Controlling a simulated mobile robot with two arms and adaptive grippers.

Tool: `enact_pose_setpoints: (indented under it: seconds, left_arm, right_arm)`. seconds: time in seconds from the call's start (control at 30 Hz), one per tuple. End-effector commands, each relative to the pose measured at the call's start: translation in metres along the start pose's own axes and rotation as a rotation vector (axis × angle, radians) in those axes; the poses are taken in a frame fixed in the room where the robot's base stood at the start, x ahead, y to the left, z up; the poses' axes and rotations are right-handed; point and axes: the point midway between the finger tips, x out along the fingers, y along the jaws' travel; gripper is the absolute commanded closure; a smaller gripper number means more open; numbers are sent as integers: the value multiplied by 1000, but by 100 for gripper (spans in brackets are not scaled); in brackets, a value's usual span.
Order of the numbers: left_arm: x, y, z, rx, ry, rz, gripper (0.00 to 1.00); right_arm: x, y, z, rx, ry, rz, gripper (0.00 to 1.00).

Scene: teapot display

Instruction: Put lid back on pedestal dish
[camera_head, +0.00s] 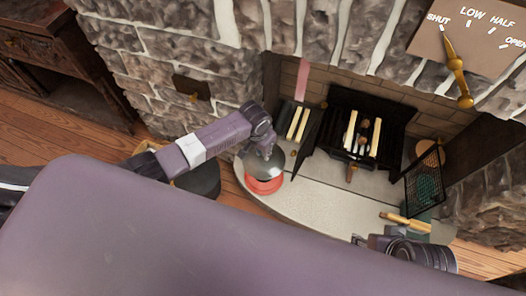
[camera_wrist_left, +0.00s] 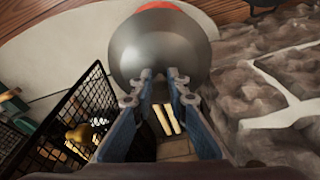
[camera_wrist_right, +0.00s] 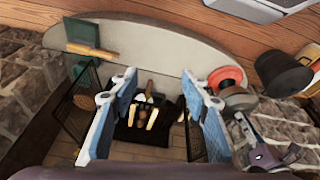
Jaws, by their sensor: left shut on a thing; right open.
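The lid (camera_head: 262,163) is a shiny grey dome at the left end of the pale hearth. My left gripper (camera_head: 269,150) is shut on its top. The lid fills the upper middle of the left wrist view (camera_wrist_left: 160,45), beyond the fingertips (camera_wrist_left: 158,76). The red pedestal dish (camera_head: 264,186) shows just below the lid, largely covered by it; I cannot tell whether they touch. The dish also shows in the right wrist view (camera_wrist_right: 226,74). My right gripper (camera_wrist_right: 158,82) is open and empty, over the right part of the hearth.
A fireplace grate (camera_head: 362,130) with pale logs stands behind the hearth, with a black mesh screen (camera_head: 425,182) at right. A dark bucket-like pot (camera_head: 200,181) is left of the dish. A wooden-handled tool (camera_head: 405,221) lies at right. The hearth's middle (camera_head: 325,197) is clear.

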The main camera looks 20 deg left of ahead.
Motion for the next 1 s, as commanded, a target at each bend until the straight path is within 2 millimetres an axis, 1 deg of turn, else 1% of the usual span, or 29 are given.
enact_pose_setpoints:
  seconds: [0.2, 0.73, 1.0]
  left_arm:
    - [0, 0, 0, 0, 0, 0, 100]
    - [0, 0, 0, 0, 0, 0, 100]
    - [0, 0, 0, 0, 1, 0, 100]
  right_arm:
    - [8, 0, 2, 0, -9, 0, 57]
    - [17, -1, -2, 2, -4, -3, 57]
    - [23, -2, 2, 3, -17, -5, 57]
